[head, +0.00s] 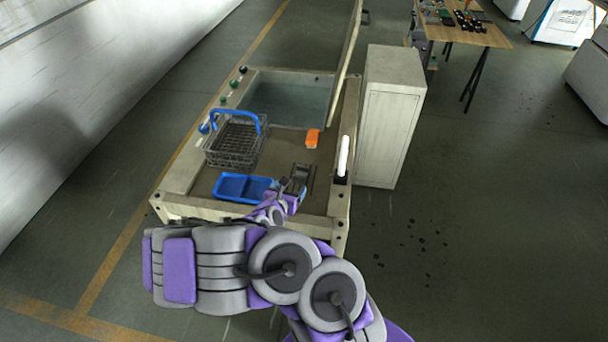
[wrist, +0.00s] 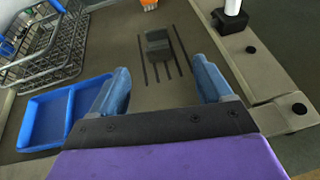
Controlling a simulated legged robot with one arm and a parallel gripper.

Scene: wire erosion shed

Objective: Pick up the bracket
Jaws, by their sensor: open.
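The bracket appears to be the small dark grey block (wrist: 157,42) lying on the worktop among thin dark lines; it also shows in the head view (head: 301,171), close beyond my gripper. My gripper (wrist: 164,78) is open, with its two blue fingers wide apart and nothing between them. In the wrist view the bracket is ahead of the fingertips, roughly in line with the gap and not touched. In the head view the gripper is small and partly hidden by my arm.
A blue two-compartment tray (head: 217,185) lies left of my gripper. Behind it stands a wire basket (head: 232,150) with a blue handle. An orange object (head: 312,138) lies farther back, before a sunken basin (head: 290,98). A white cylinder (head: 343,156) stands on the right rim.

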